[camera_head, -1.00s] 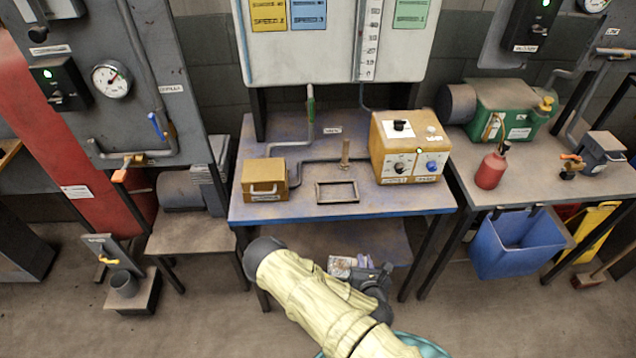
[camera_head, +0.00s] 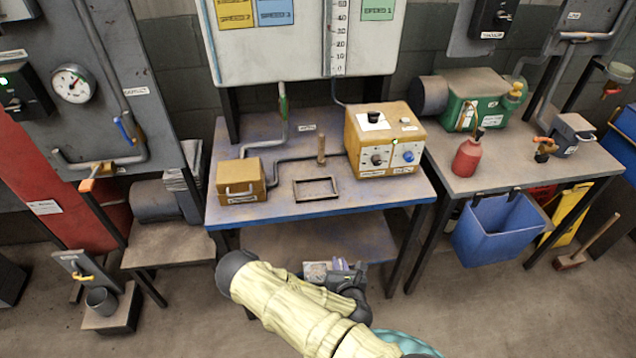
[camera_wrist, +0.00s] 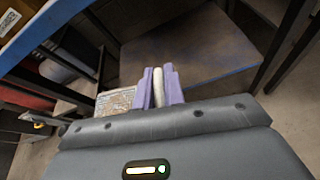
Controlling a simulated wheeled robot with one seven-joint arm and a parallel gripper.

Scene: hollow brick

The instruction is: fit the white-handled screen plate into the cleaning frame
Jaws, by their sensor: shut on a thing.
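The cleaning frame appears to be the dark, empty rectangular frame (camera_head: 316,189) lying on the blue-edged table, near its front edge. My gripper (camera_head: 343,267) is below and in front of that table top in the head view, partly hidden by my own arm. In the wrist view my gripper's purple fingers (camera_wrist: 159,86) are shut on the white handle (camera_wrist: 158,88). The screen plate (camera_wrist: 115,102), pale and speckled, shows to the left of the fingers, partly hidden by the gripper. In the head view the plate (camera_head: 316,271) is a small patch beside the fingers.
On the blue-edged table (camera_head: 285,213), a small yellow-brown box (camera_head: 240,182) stands left of the frame and a larger control box (camera_head: 384,142) right of it. An upright peg (camera_head: 321,150) stands behind the frame. A lower shelf (camera_head: 385,245) is under the top.

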